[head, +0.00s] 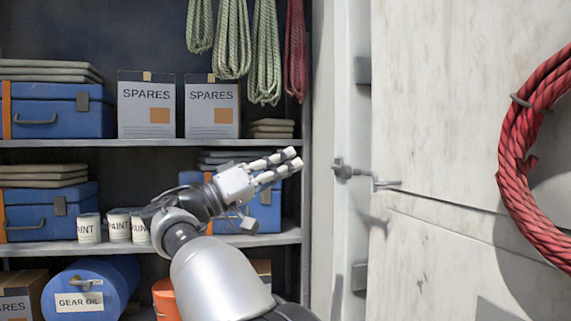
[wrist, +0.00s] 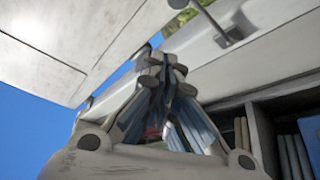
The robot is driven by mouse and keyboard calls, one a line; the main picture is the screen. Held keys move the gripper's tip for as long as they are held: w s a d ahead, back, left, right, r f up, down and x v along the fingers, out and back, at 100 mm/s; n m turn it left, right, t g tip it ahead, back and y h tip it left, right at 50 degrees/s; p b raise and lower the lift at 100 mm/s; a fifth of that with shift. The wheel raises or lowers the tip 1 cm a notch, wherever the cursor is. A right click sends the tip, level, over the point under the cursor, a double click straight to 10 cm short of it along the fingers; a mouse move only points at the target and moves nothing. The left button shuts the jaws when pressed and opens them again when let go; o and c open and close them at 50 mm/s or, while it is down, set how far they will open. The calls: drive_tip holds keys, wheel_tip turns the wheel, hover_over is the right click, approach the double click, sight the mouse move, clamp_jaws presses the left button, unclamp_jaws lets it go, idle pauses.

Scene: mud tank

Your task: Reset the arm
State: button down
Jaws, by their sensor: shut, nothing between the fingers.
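My gripper (head: 292,160) is raised in front of the shelves in the head view and points right, towards the door latch. It is shut and empty. In the wrist view my gripper (wrist: 163,66) shows its fingers converging at the middle, with nothing held between them. My arm is bent and rises from the bottom of the head view. A gap separates the fingertips from the metal latch handle (head: 365,175) on the pale door edge. The latch handle also shows in the wrist view (wrist: 230,38), beyond the fingertips.
A pale door panel (head: 450,110) stands at the right with a coiled red rope (head: 525,160). The shelving (head: 150,143) behind my arm holds blue cases (head: 58,112), spares boxes (head: 147,107) and paint cans (head: 89,229). Green ropes (head: 232,40) hang above. A blue gear oil drum (head: 85,280) is below.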

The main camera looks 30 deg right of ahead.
drive_tip(key=s+d+f+n+t+y, duration=0.2)
drive_tip(key=s+f+n+y, duration=0.4)
drive_tip(key=f, duration=0.4)
drive_tip(key=s+d+f+n+t+y, duration=0.1)
drive_tip(key=s+f+n+t+y, duration=0.15)
drive_tip(key=s+f+y, duration=0.65)
drive_tip(key=s+a+f+n+y, duration=0.1)
drive_tip(key=s+a+f+y, duration=0.2)
drive_tip(key=s+a+f, duration=0.5)
drive_tip(key=s+a+f+n+y, duration=0.2)
drive_tip(key=s+a+f+y, duration=0.2)
drive_tip(key=s+a+f, duration=0.4)
wheel_tip(320, 180, down, 7)
drive_tip(key=shift+s+a+r+y, duration=0.1)
drive_tip(key=shift+s+a+y, duration=0.2)
drive_tip(key=shift+a, duration=0.4)
